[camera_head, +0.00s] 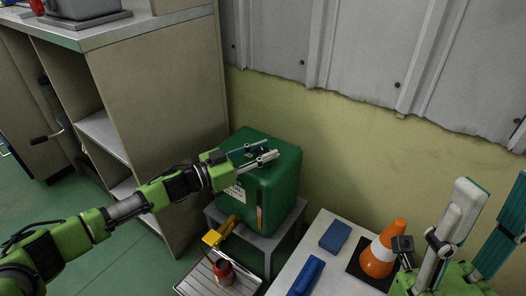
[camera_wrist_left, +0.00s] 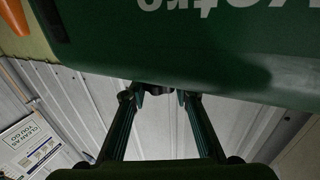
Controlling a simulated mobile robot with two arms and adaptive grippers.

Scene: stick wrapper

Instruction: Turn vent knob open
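The green box (camera_head: 272,187) stands on a small grey stand, with a white label on its side. In the left wrist view its dark green side (camera_wrist_left: 190,45) fills the top, with upside-down white lettering. A small dark knob (camera_wrist_left: 156,89) projects at the box's edge. It shows only as a dark spot (camera_head: 262,150) on top in the head view. My left gripper (camera_head: 264,149) is over the box top. In the left wrist view its two fingertips (camera_wrist_left: 160,95) are apart, one on each side of the knob; contact is unclear. My right gripper (camera_head: 494,184) is open and empty at the lower right.
A beige cabinet (camera_head: 160,90) stands left of the box, and a corrugated metal wall (camera_head: 370,50) is behind. A table (camera_head: 310,245) at the front right holds a blue block (camera_head: 335,237) and an orange cone (camera_head: 380,255). A tray with a red can (camera_head: 224,272) is below.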

